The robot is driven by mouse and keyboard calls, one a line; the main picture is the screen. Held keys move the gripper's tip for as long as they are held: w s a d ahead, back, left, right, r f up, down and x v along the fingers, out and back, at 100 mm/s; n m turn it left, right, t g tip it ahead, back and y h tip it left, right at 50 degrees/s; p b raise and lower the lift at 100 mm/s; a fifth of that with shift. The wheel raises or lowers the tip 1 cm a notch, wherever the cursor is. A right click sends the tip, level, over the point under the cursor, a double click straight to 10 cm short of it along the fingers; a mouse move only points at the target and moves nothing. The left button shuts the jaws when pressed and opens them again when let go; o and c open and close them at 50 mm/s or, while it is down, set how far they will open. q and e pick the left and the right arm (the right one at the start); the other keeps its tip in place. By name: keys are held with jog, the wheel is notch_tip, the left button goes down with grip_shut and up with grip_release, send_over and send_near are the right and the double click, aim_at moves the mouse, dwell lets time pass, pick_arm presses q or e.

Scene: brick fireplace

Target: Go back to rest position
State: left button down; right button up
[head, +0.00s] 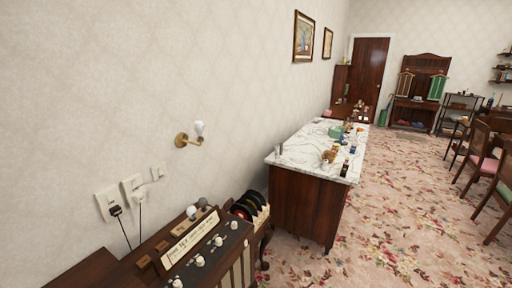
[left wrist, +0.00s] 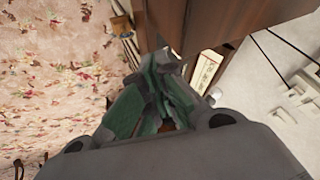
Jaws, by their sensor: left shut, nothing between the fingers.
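My left gripper (left wrist: 164,68) shows in the left wrist view, with its green and grey fingers shut together and nothing held between them. It is near a dark wooden cabinet with a cream label panel (left wrist: 206,70); I cannot tell whether they touch. In the head view, a wooden radio cabinet (head: 190,262) with white knobs and a cream dial strip stands at the bottom, against the wall. Neither gripper shows in the head view. My right gripper is in no view.
A marble-topped cabinet (head: 304,206) with bottles and small items stands along the wall. A record rack (head: 248,208) is between it and the radio cabinet. Wall sockets (head: 112,203) with plugged cords and a wall lamp (head: 190,136) are at left. Floral carpet (head: 400,225) is clear at right, before chairs (head: 478,160).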

pick_arm(q)
jog(key=s+d+n+g+h, duration=0.2)
jog(key=s+d+g, duration=0.15)
jog(key=s, duration=0.65)
notch_tip(320, 180, down, 34)
jog(key=s+g, duration=0.1)
jog(key=s, duration=0.2)
jog(key=s+a+f, duration=0.1)
jog(key=s+f, duration=0.8)
jog(key=s, duration=0.2)
jog(key=s+a+f+g, duration=0.1)
jog(key=s+a+f, duration=0.1)
jog(key=s+f, duration=0.8)
jog(key=shift+s+a+f, duration=0.25)
jog(key=shift+s, duration=0.1)
